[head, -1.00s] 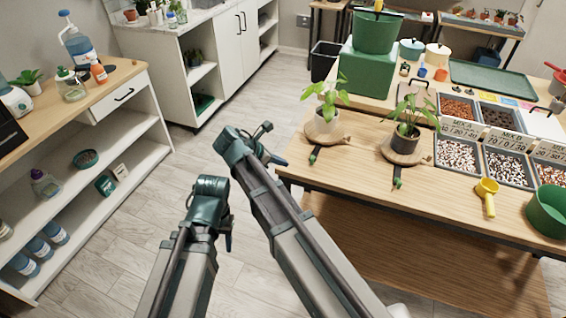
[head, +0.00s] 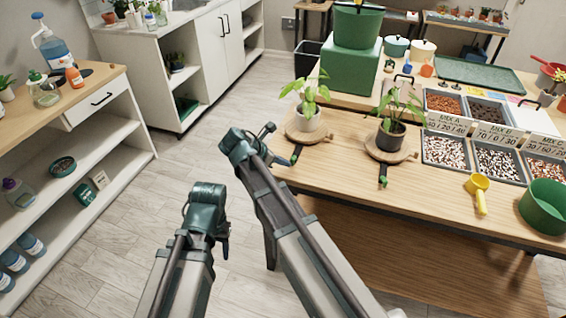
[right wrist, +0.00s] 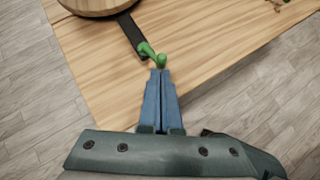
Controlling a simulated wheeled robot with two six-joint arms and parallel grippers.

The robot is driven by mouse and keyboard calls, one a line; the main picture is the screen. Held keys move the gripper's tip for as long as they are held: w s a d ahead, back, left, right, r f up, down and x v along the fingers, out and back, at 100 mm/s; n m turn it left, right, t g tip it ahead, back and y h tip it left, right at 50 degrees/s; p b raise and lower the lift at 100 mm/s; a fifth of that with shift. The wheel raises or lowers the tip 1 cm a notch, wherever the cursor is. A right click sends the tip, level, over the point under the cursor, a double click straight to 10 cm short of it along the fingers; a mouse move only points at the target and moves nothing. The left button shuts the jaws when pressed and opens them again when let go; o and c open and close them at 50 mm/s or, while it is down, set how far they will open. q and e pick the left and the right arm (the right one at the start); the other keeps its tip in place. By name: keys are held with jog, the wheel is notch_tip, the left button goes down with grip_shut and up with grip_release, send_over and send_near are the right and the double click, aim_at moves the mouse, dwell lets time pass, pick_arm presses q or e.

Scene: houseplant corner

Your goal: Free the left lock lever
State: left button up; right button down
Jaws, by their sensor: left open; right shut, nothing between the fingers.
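The left lock lever (head: 296,153) is a dark bar with a green end, reaching out from under the left round wooden turntable (head: 288,134) near the table's edge. In the right wrist view its green tip (right wrist: 150,51) is bent and lies right at the fingertips of my right gripper (right wrist: 161,72). I cannot tell whether they touch. The right gripper (head: 284,161) is shut and empty, its blue fingers together. My left gripper (head: 226,237) is open, lower left over the floor, away from the table; its fingers are barely visible.
A potted plant (head: 308,98) stands on the left turntable. A second turntable (head: 408,155) with a plant and its own green-tipped lever (head: 383,176) is to the right. Soil bins, a yellow scoop (head: 479,190) and a green pot (head: 545,207) lie further right. Floor is clear on the left.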

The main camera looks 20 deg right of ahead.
jog(key=shift+s+d, duration=0.1)
jog(key=shift+s+d+n+t, duration=0.1)
jog(key=shift+n+t, duration=0.2)
jog(key=shift+n, duration=0.1)
